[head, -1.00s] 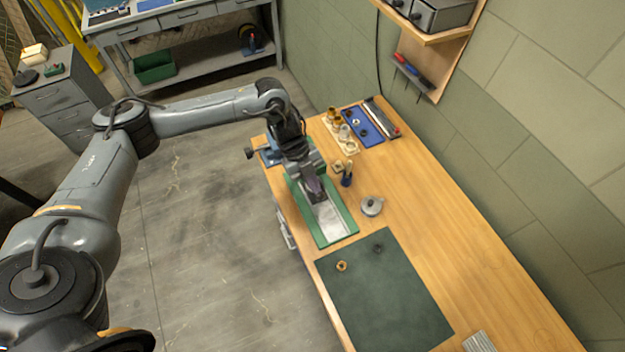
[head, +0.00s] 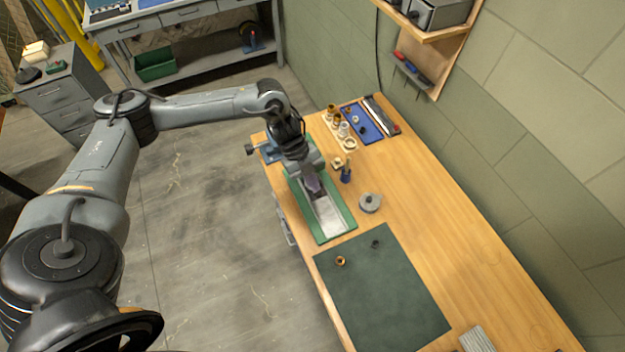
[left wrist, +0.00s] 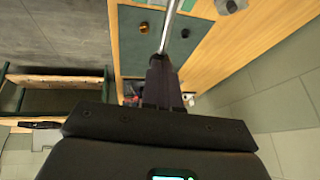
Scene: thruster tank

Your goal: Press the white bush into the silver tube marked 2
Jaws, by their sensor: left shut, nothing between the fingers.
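My left gripper (head: 313,186) is shut and empty, low over the grey inside of the green-edged tray (head: 349,229). In the left wrist view its dark fingers (left wrist: 160,66) are together. A thin silver rod (left wrist: 167,25) shows in line with them; I cannot tell whether it is the tube marked 2, and no number is readable. A small pale piece (head: 343,130), possibly the white bush, stands in the row of bushes at the back of the bench. My right gripper is not in view.
A dark green mat (head: 385,300) bears a brass ring (head: 340,261) and a dark ring (head: 375,244). A blue tray (head: 361,124) lies farther back. The bench's right side is mostly clear.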

